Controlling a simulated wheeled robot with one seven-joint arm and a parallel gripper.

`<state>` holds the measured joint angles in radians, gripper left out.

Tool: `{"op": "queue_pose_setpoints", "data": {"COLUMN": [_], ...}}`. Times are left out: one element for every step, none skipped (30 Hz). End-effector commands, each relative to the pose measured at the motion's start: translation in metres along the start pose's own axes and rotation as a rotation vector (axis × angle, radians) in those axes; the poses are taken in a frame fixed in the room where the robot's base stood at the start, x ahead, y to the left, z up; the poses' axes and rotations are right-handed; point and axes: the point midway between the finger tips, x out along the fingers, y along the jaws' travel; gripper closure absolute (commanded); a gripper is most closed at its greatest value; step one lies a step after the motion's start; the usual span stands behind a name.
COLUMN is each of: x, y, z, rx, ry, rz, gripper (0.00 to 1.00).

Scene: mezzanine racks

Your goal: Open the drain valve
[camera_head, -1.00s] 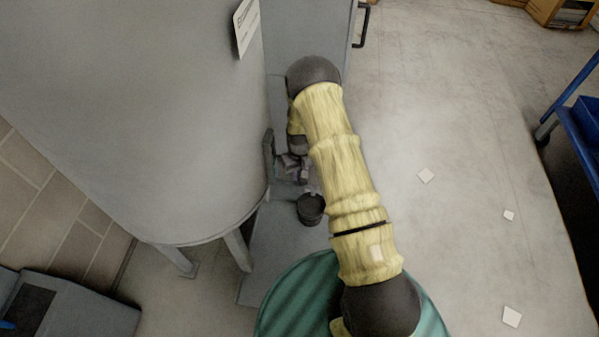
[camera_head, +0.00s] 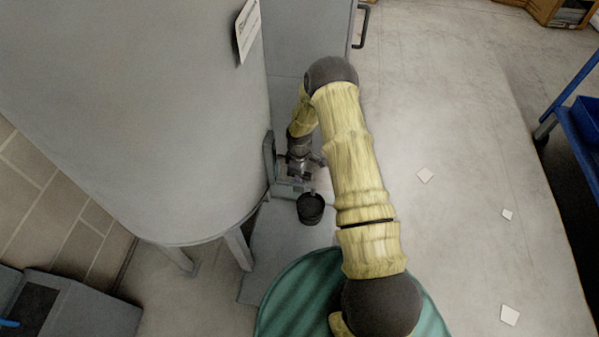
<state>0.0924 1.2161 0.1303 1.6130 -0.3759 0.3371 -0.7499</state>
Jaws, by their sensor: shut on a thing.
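The drain valve (camera_head: 288,190) is a small grey fitting low on the side of the large grey tank (camera_head: 150,110). My gripper (camera_head: 300,178) is at the valve, pointing down, and is shut on what appears to be its handle. The jaws and my wrist cover most of the handle, so its exact angle cannot be told. A dark round cup or bucket (camera_head: 311,209) stands just below and in front of the valve's outlet. No flow can be made out.
A grey upright plate (camera_head: 269,158) stands beside the valve on the tank side. The tank's leg (camera_head: 238,250) is below left. A grey cabinet (camera_head: 308,30) stands behind. Open floor (camera_head: 460,130) lies to the right, with a blue cart (camera_head: 580,125) at the edge.

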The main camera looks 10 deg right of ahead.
Motion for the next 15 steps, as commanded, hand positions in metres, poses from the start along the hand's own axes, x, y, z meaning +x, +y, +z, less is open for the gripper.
{"op": "queue_pose_setpoints", "data": {"x": [-0.0004, -0.0003, -0.0003, -0.0002, -0.0002, -0.0001, -0.0001, -0.0001, 0.0000, 0.0000, 0.0000, 0.0000, 0.0000, 0.0001, 0.0001], "y": [0.0006, 0.0006, 0.0006, 0.0006, 0.0006, 0.0005, 0.0005, 0.0005, 0.0005, 0.0005, 0.0005, 0.0005, 0.0006, 0.0005, 0.0006], "z": [0.0012, 0.0012, 0.0013, 0.0012, 0.0011, 0.0010, 0.0009, 0.0009, 0.0009, 0.0009, 0.0009, 0.0009, 0.0009, 0.0009, 0.0009], "rx": [-0.027, -0.042, -0.061, -0.074, -0.085, -0.097, -0.105, -0.113, -0.121, -0.126, -0.130, -0.133, -0.135, -0.136, -0.137], "ry": [-0.001, -0.001, -0.001, -0.001, -0.001, -0.001, -0.001, -0.001, -0.001, -0.001, -0.001, -0.001, -0.001, -0.001, -0.001], "rz": [0.000, 0.000, 0.000, 0.000, 0.000, 0.000, 0.000, 0.000, 0.000, 0.000, 0.000, 0.000, 0.000, 0.000, 0.001], "gripper": [1.00, 1.00, 1.00, 1.00, 1.00, 1.00, 1.00, 1.00, 1.00, 1.00, 1.00, 1.00, 1.00, 1.00, 1.00]}}
